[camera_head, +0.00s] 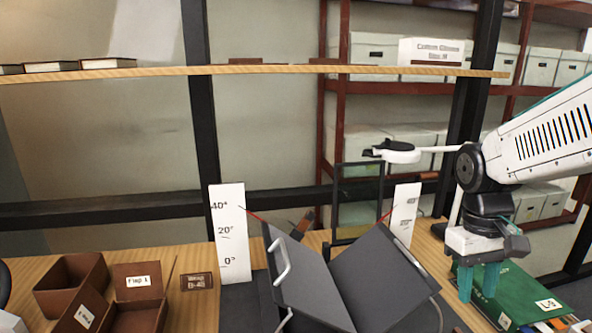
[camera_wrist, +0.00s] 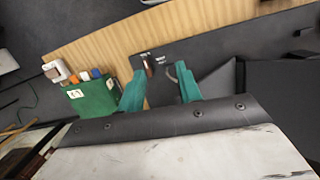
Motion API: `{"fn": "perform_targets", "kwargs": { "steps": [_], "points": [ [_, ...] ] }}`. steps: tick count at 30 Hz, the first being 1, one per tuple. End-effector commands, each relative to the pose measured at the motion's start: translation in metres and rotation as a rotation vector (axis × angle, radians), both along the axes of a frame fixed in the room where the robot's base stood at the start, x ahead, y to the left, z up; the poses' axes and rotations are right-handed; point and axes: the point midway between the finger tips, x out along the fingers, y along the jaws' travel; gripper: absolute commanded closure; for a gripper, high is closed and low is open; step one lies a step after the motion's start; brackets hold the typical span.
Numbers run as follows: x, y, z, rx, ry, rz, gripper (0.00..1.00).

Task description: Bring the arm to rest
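My gripper (camera_head: 477,296) hangs from my arm at the right of the head view, its two teal fingers pointing down beside the grey book cradle (camera_head: 312,278) and just over the green box (camera_head: 515,295). In the wrist view my gripper (camera_wrist: 158,72) has its fingers spread, with nothing between them. The green box also shows there (camera_wrist: 96,98), left of the fingers. Whether the fingers touch the box cannot be told.
The V-shaped cradle stands between white angle scales (camera_head: 229,235). Brown trays (camera_head: 70,284) lie on the table at left. A wooden shelf (camera_head: 240,70) crosses above. A lamp-like white arm (camera_head: 400,150) reaches behind the cradle. Red racks with boxes stand behind.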

Motion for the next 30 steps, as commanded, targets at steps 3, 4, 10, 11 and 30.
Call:
{"fn": "perform_targets", "kwargs": {
  "steps": [3,4,10,11,30],
  "points": [
    [-0.034,0.014,0.023,0.006,-0.074,-0.023,0.65],
    [-0.042,0.017,0.027,0.009,-0.091,-0.030,0.65],
    [-0.096,0.035,0.045,0.032,-0.196,-0.070,0.65],
    [-0.103,0.037,0.046,0.036,-0.210,-0.074,0.65],
    [-0.140,0.048,0.046,0.062,-0.282,-0.103,0.65]
  ]
}}
